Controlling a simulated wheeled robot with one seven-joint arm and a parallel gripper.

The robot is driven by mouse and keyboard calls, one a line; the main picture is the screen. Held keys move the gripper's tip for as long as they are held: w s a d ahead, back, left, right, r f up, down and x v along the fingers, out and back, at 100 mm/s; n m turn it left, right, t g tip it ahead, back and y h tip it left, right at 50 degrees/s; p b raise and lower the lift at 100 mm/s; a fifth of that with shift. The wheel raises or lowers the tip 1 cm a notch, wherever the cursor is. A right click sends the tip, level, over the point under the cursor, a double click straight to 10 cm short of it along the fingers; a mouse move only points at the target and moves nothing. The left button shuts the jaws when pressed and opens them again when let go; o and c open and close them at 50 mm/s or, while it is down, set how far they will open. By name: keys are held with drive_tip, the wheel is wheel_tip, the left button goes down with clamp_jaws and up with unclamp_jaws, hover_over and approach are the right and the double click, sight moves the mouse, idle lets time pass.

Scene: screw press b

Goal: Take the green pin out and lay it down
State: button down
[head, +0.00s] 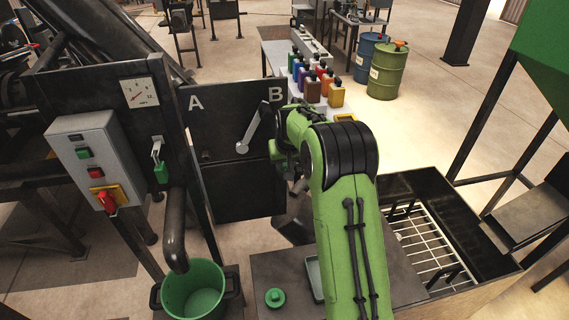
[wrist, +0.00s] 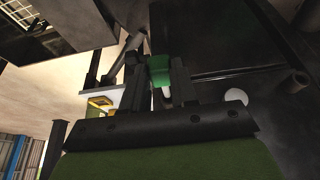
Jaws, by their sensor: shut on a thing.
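My gripper (head: 288,168) is beside the right edge of the dark panel marked A and B (head: 225,175). My arm hides most of its fingers in the head view. In the wrist view its two dark fingers (wrist: 158,78) are shut on the green pin (wrist: 158,66). A short pale piece, apparently the pin's shaft, shows just beside the green part. I cannot tell whether the shaft is clear of any hole. In the head view I cannot make out the pin apart from my green gripper.
A grey lever (head: 253,130) is on the panel. A green handle (head: 161,172) hangs on the left post. Below are a green bucket (head: 193,290), a dark table (head: 265,270) with a green knob (head: 275,297), and a tray (head: 314,275) partly behind my arm. A sink-like bin (head: 455,205) stands right.

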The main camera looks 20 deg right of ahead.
drive_tip(key=shift+s+a+f+b, duration=0.15)
drive_tip(key=shift+s+b, duration=0.2)
drive_tip(key=shift+s, duration=0.2)
drive_tip(key=shift+s+a+r+b, duration=0.1)
drive_tip(key=shift+s+b, duration=0.25)
drive_tip(key=shift+s, duration=0.2)
